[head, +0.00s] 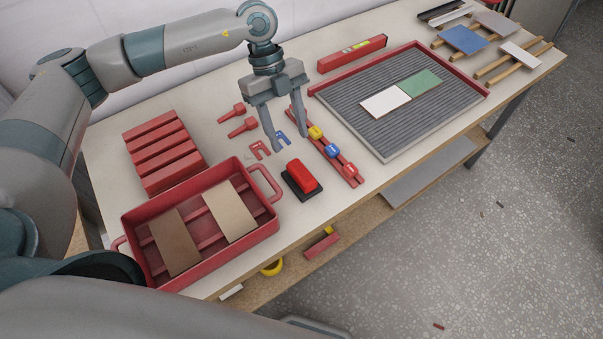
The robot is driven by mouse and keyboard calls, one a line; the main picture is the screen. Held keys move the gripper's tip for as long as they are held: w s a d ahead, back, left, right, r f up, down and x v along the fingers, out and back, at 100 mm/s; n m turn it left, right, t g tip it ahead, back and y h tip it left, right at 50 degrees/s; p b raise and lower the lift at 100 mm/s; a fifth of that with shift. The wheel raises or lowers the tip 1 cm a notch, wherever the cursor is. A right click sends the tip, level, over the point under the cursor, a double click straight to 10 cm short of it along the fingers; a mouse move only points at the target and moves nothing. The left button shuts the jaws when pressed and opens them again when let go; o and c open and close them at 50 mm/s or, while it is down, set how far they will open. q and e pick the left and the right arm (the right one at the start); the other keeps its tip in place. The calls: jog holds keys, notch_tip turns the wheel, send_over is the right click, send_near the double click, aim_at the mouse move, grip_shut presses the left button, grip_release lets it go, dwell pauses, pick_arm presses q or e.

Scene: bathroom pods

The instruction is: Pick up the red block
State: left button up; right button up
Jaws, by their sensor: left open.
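A red block (303,176) with rounded edges sits on a dark base (297,191) near the front edge of the table, just right of the red tray. My left gripper (290,141) is open and points down above the table, behind the red block and apart from it. Nothing shows between its fingers. Small red and blue U-shaped pieces (260,149) lie close to its fingertips. My right gripper is not in view.
A red tray (268,222) holding two tiles stands left of the block. A red rail with coloured clips (345,168) lies right of it, before a ribbed board (445,107). Red ribbed pieces (163,150) lie at the left.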

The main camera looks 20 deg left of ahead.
pick_arm(q)
jog(key=p, duration=0.2)
send_over(301, 170)
jog(key=w+a, duration=0.1)
jog(key=a, duration=0.1)
notch_tip(301, 170, down, 5)
jog(key=shift+w+a+r, duration=0.1)
jog(key=shift+f, duration=0.45)
jog(key=shift+s+d+f+p, duration=0.25)
jog(key=shift+d+f+p, duration=0.1)
jog(key=shift+d+p, duration=0.05)
jog(key=p+x, duration=0.1)
jog(key=x, duration=0.2)
jog(key=shift+d+r+p, duration=0.1)
jog(key=shift+d+p, duration=0.1)
jog(key=shift+p, duration=0.15)
jog(key=shift+s+d+f, duration=0.15)
jog(key=shift+f, duration=0.5)
grip_shut()
